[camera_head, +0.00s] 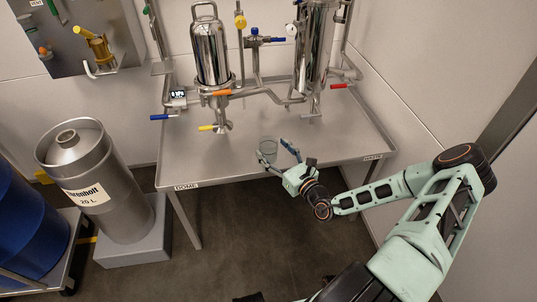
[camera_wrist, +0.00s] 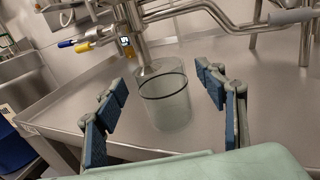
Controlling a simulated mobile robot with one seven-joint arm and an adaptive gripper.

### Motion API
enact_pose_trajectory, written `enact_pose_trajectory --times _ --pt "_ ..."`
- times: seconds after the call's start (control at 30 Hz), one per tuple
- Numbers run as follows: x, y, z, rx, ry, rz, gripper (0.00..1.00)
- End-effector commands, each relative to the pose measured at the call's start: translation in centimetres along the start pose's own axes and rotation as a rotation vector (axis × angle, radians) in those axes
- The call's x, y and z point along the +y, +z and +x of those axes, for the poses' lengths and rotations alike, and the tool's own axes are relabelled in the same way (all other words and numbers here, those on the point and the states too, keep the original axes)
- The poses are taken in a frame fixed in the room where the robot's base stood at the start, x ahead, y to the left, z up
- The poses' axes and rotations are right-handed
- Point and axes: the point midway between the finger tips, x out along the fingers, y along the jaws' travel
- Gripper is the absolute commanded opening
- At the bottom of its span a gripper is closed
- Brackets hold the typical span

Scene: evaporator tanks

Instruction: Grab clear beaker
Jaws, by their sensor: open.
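The clear beaker (camera_head: 268,146) stands upright on the steel table near its front edge in the head view. It shows larger in the wrist view (camera_wrist: 168,105), with a dark ring at its rim. My gripper (camera_head: 274,154) is at the table's front edge, just in front of the beaker, with its fingers pointing toward it. In the wrist view my gripper (camera_wrist: 163,115) is open, with one blue-padded finger to the left of the beaker and one to the right. Gaps show between the beaker and both fingers. The beaker's lowest part is close to my gripper's body.
The steel table (camera_head: 215,160) holds two shiny tanks (camera_head: 210,55) (camera_head: 312,50) with pipes and coloured valve handles behind the beaker. A yellow-handled outlet (camera_head: 220,127) hangs left of it. A steel keg (camera_head: 95,180) stands left of the table. The table's front left is bare.

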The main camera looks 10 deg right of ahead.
Motion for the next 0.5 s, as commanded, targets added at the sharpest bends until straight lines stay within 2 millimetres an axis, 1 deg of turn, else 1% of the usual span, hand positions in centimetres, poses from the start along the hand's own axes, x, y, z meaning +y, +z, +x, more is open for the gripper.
enact_pose_trajectory --times 0.03,0.1,0.2,0.3,0.47,0.5 --pt "0.1 0.0 0.8 -0.002 0.002 -0.001 0.65" --pt "0.1 0.0 1.8 -0.001 0.001 0.000 0.65" --pt "0.1 0.0 2.7 0.000 0.002 -0.001 0.65" --pt "0.1 0.2 3.0 0.000 0.001 -0.001 0.65" --pt "0.1 0.2 3.0 0.000 0.001 -0.001 0.65" --pt "0.0 0.2 3.0 0.000 0.001 -0.001 0.61"
